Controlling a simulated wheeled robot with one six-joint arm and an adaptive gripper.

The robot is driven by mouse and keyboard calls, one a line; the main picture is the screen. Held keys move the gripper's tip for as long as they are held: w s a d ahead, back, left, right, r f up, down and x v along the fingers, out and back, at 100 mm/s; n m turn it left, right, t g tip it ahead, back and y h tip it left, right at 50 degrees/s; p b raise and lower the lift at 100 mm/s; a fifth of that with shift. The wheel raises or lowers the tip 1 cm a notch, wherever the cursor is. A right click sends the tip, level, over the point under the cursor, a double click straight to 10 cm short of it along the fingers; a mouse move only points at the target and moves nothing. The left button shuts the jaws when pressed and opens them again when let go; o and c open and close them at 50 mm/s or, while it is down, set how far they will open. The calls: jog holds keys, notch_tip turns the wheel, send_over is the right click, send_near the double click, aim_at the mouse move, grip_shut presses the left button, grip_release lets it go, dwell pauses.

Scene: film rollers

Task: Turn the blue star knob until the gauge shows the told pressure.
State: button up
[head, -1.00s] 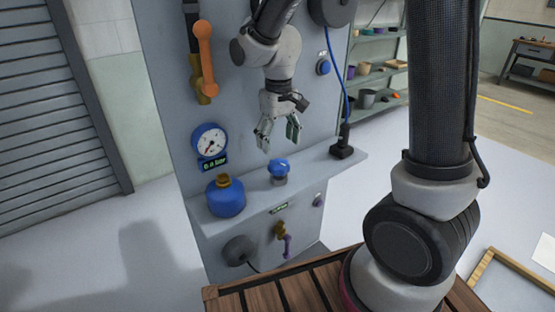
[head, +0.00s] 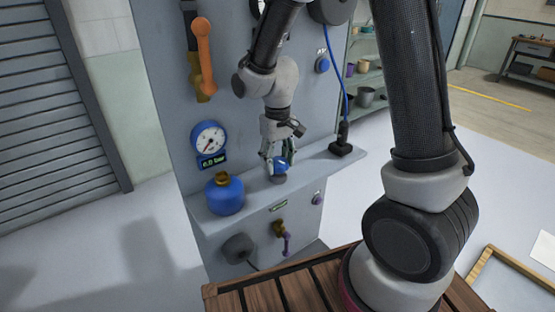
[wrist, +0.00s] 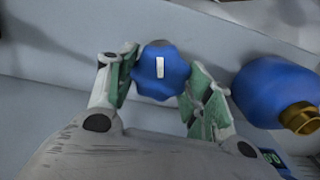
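The blue star knob (head: 281,168) sits on a grey base on the panel's ledge. In the wrist view the knob (wrist: 160,72) shows its lobed top with a white mark. My gripper (head: 276,160) is down at the knob, with its green-padded fingers on either side. The fingers are apart; the left one is close to the knob and a gap shows at the right one. Contact is not clear. The round gauge (head: 208,137) has a white face and a needle. Its green display (head: 212,160) reads in bar, but its first digit is too small to be sure of.
A blue bottle with a brass top (head: 225,194) stands on the ledge left of the knob, close to my right finger in the wrist view. A black socket with a blue cable (head: 341,147) stands to the right. An orange lever (head: 204,58) hangs above the gauge.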

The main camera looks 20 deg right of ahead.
aim_at(278, 160)
jog(key=shift+c, duration=0.8)
jog(key=shift+m, duration=1.5)
jog(key=o, duration=1)
jog(key=shift+r, duration=0.1)
notch_tip(278, 160, up, 12)
jog(key=shift+f, duration=0.1)
